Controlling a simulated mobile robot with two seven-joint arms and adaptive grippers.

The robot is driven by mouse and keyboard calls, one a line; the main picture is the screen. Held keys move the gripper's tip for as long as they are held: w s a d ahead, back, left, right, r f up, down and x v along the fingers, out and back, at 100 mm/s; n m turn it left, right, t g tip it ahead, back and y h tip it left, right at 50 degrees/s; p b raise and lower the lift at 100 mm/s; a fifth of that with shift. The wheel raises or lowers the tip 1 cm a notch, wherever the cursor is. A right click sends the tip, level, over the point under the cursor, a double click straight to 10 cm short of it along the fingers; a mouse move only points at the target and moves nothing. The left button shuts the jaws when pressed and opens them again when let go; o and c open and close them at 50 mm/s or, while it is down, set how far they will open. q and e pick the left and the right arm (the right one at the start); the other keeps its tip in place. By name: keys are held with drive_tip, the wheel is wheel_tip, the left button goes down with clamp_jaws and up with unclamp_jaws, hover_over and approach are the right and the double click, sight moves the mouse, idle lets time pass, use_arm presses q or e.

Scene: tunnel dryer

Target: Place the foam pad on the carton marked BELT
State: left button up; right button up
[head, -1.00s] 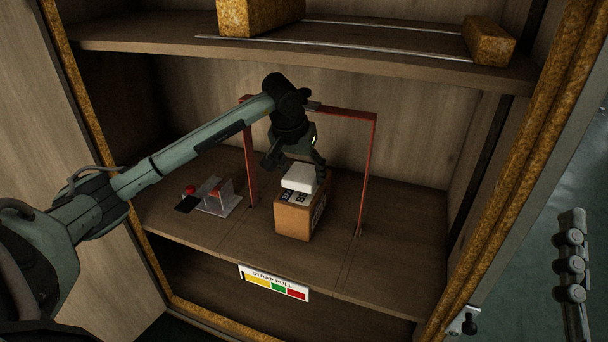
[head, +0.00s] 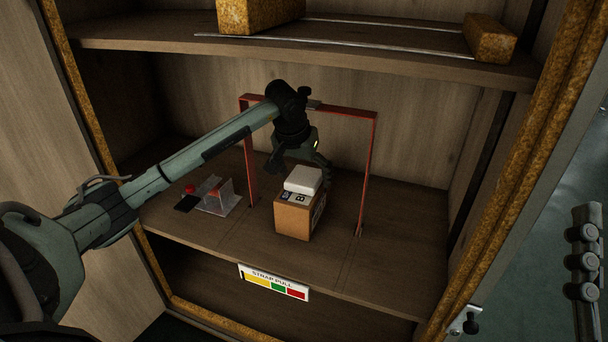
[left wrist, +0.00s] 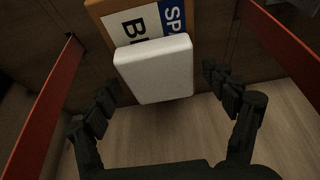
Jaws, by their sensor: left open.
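The white foam pad (head: 304,180) lies on top of the brown carton (head: 293,222), toward the carton's back. In the left wrist view the pad (left wrist: 154,70) covers part of the carton's label; "B" with part of another letter and "SP" show on the carton top (left wrist: 132,24). The full word is hidden. My left gripper (head: 299,168) is open, its fingers on either side of the pad. My right gripper is out of view.
A red frame (head: 369,165) stands around the carton and my left wrist. A clear stand with red parts (head: 218,198) is left on the shelf. A "STRAP PULL" sign (head: 273,283) is on the shelf's front edge. An upper shelf (head: 330,57) hangs above. The shelf's right side is clear.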

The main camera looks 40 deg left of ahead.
use_arm(q)
drive_tip(key=shift+r, duration=0.3)
drive_tip(key=shift+s+r+p, duration=0.25)
drive_tip(key=shift+r+p, duration=0.1)
drive_tip(key=shift+r, duration=0.25)
drive_tip(key=s+d, duration=0.3)
drive_tip(key=s, duration=0.8)
drive_tip(key=shift+s+f, duration=0.25)
drive_tip(key=shift+s, duration=0.1)
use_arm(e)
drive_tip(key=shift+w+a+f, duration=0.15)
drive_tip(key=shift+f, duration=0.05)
